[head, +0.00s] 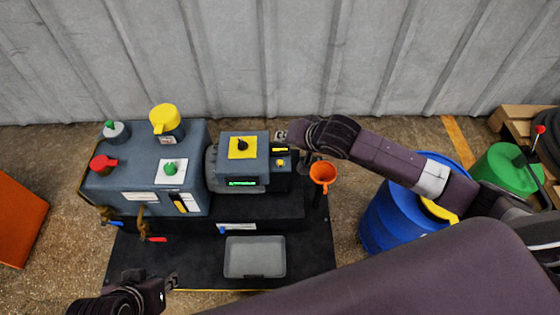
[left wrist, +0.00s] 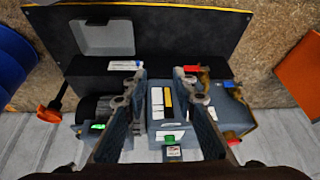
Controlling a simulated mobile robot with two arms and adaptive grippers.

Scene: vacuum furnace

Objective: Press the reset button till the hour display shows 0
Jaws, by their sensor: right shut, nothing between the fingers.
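A grey-blue machine housing has a lit green display (head: 243,183) on its front; its digits are too small to read. The display also shows in the left wrist view (left wrist: 97,127). A small yellow button (head: 280,162) sits on the dark box to its right, below a yellow-marked strip (head: 280,150). I cannot tell from labels which control is the reset button. My right gripper (head: 281,136) is shut and empty just behind that box; contact is unclear. My left gripper (head: 172,282) is near the front left of the mat, and its fingers are spread in the left wrist view (left wrist: 161,75).
A black selector knob on a yellow plate (head: 242,147) tops the housing. A larger tank unit with red, yellow and green knobs (head: 145,185) stands left. A grey tray (head: 254,257) lies in front.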

